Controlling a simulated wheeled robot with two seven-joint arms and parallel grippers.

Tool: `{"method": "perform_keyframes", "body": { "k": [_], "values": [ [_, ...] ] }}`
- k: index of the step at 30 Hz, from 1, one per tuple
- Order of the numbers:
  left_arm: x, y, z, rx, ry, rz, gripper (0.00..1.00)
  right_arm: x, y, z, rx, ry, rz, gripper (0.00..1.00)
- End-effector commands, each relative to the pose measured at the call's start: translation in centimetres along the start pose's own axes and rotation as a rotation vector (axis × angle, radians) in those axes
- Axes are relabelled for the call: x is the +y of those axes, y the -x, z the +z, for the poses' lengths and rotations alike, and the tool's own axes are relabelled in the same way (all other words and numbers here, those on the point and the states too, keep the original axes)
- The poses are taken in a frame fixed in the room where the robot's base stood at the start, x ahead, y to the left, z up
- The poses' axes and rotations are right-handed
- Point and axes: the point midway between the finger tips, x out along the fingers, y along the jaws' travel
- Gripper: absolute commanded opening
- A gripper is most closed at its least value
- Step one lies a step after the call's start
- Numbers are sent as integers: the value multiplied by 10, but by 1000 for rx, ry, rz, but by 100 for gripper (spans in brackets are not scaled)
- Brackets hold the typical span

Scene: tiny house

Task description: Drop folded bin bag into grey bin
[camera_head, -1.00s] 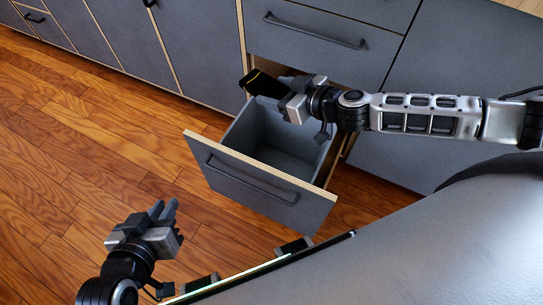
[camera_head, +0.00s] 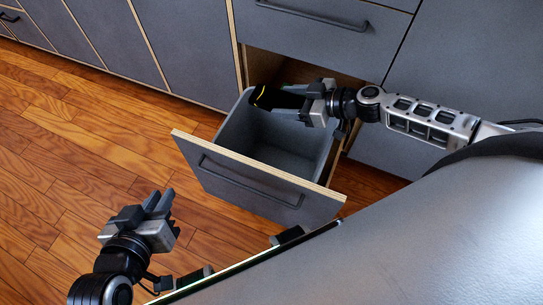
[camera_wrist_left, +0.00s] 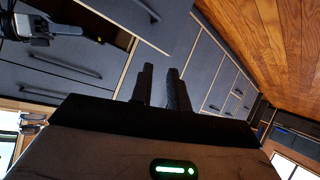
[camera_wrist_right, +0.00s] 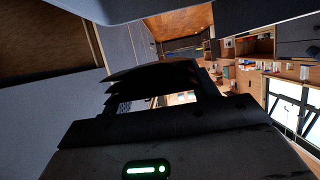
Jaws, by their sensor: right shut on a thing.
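The folded bin bag (camera_head: 276,97) is black with a yellow edge. My right gripper (camera_head: 308,104) is shut on it and holds it at the back of the open drawer, over the grey bin. The bag also shows dark between the fingers in the right wrist view (camera_wrist_right: 150,78). The grey bin (camera_head: 285,135) sits inside the pulled-out drawer, and its visible inside looks empty. My left gripper (camera_head: 155,207) is away from the bin, above the floor at the lower left. Its two fingers stand apart with nothing between them, also in the left wrist view (camera_wrist_left: 160,88).
The drawer front (camera_head: 255,180) with its dark handle juts out over the wooden floor (camera_head: 60,150). A closed drawer (camera_head: 310,25) is above the opening. Grey cabinets (camera_head: 185,45) run along the back left. The floor left of the drawer is clear.

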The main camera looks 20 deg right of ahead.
Motion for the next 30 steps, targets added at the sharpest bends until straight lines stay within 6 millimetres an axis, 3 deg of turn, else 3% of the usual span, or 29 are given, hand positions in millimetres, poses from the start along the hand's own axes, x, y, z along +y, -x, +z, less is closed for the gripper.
{"method": "perform_keyframes", "body": {
  "k": [3,9,22,23,25,30],
  "values": [
    [2,-1,-2,52,-6,13,17,1,-8,19,-1,0,2,38],
    [8,2,-12,128,-12,34,17,1,-15,36,0,0,2,38],
    [12,6,-20,166,-15,45,17,1,-17,42,0,1,3,38],
    [12,6,-20,166,-15,45,17,1,-17,42,0,1,3,62],
    [12,6,-20,165,-15,45,17,0,-17,42,0,1,2,81],
    [12,6,-20,165,-15,45,17,0,-17,42,0,0,2,84]
  ]
}}
